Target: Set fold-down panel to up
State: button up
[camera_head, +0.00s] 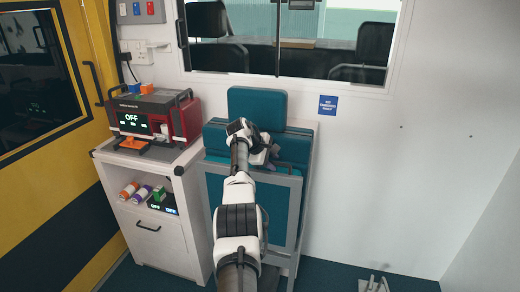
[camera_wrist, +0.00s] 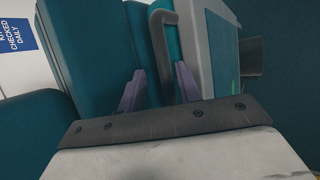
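The fold-down panel appears to be the teal padded seat panel (camera_head: 292,205) with a grey frame, standing nearly upright against the wall below a teal backrest (camera_head: 257,103). My arm crosses in front of it and hides its middle. My gripper (camera_head: 268,153) is at the panel's upper part. In the wrist view, teal padding (camera_wrist: 95,50) fills the upper left. The two purple fingers of my gripper (camera_wrist: 161,72) stand apart there, with a curved grey bar (camera_wrist: 163,50) between them. I cannot tell whether either finger touches the bar.
A white cabinet (camera_head: 160,235) stands to the left of the seat, with a red device (camera_head: 155,112) on top. A yellow door (camera_head: 75,180) is further left.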

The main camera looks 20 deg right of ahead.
jog(key=b+v, duration=0.3)
jog(key=v, duration=1)
jog(key=shift+d+r, duration=0.1)
